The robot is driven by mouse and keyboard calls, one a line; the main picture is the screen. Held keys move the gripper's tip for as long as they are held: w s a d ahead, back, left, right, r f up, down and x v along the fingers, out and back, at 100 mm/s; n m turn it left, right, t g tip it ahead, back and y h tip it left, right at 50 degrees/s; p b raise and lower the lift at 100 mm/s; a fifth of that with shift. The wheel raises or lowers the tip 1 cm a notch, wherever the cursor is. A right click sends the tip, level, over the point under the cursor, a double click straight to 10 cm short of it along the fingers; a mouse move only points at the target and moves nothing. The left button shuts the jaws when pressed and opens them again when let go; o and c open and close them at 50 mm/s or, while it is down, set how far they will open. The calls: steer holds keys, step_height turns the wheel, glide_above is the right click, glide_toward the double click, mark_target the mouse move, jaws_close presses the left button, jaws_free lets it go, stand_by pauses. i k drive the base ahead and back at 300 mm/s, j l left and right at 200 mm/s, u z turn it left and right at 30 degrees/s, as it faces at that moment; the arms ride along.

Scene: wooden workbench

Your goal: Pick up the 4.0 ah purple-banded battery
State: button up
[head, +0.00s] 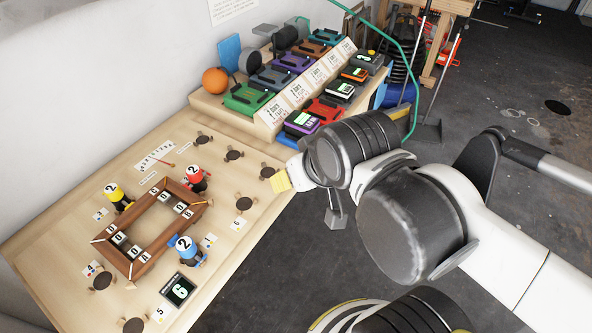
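A battery with a purple band and a green-lit display (301,123) sits at the near end of the front row on the raised stand, in the head view. Its display is too small to read. Another purple-topped unit (292,62) sits in the back row, without a visible lit display. My gripper (288,178) shows only in part at the end of my arm, beyond the dark wrist joints, low over the bench's right edge. It is apart from and below the purple-banded battery in the picture. Its fingers are mostly hidden, so its opening is unclear.
The stand (225,112) also holds red, orange and grey units, a green unit (248,98) and price-like cards. An orange ball (215,80) is at its left. A wooden frame (150,235) with numbered figures occupies the bench. Floor is open at right.

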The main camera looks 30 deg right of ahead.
mark_target(298, 124)
steer(key=k+l+z, duration=0.2)
steer(key=l, duration=0.5)
steer(key=k+l+z, duration=0.2)
steer(key=l, duration=0.5)
steer(key=l+z, duration=0.2)
steer(key=l, duration=0.5)
steer(key=i, duration=0.05)
